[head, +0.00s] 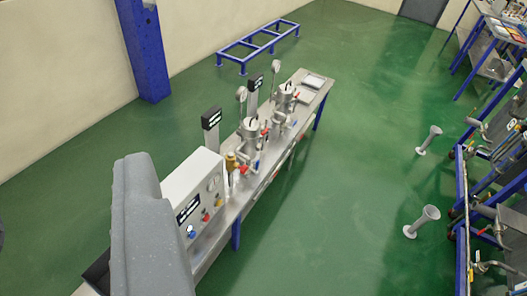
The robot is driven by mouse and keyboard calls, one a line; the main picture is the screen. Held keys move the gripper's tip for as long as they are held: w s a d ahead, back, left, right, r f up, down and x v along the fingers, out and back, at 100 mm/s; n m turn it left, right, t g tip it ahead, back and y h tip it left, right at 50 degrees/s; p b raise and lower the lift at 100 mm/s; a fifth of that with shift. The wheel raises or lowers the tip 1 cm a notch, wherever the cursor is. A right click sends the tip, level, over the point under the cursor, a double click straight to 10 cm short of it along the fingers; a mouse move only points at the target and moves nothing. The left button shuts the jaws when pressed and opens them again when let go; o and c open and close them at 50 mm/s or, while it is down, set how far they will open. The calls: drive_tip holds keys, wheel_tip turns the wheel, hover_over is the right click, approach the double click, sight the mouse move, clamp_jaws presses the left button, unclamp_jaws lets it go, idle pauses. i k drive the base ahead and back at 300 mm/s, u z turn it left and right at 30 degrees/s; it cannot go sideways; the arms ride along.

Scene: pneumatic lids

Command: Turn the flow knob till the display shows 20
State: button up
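A white control box (199,177) stands on the near end of a long steel bench (238,207). Its front has a dark display (187,210) whose digits are too small to read. Below it are small knobs or buttons, among them a blue one (191,232) and a red one (205,216). I cannot tell which of them is the flow knob. A large grey part of my own body fills the lower left and hides the box's near end. No gripper fingers show, and nothing of mine visibly holds a knob.
Two steel vessels (250,133) (285,98) and dark displays on posts (211,118) (254,83) stand farther along the bench. A blue column (145,50) and a blue frame (258,44) stand behind. Pipe racks (463,200) line the right. Green floor between is mostly free.

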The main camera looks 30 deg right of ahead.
sight(243, 170)
drive_tip(key=z, duration=0.35)
drive_tip(key=i, duration=1.15)
drive_tip(key=z, duration=0.25)
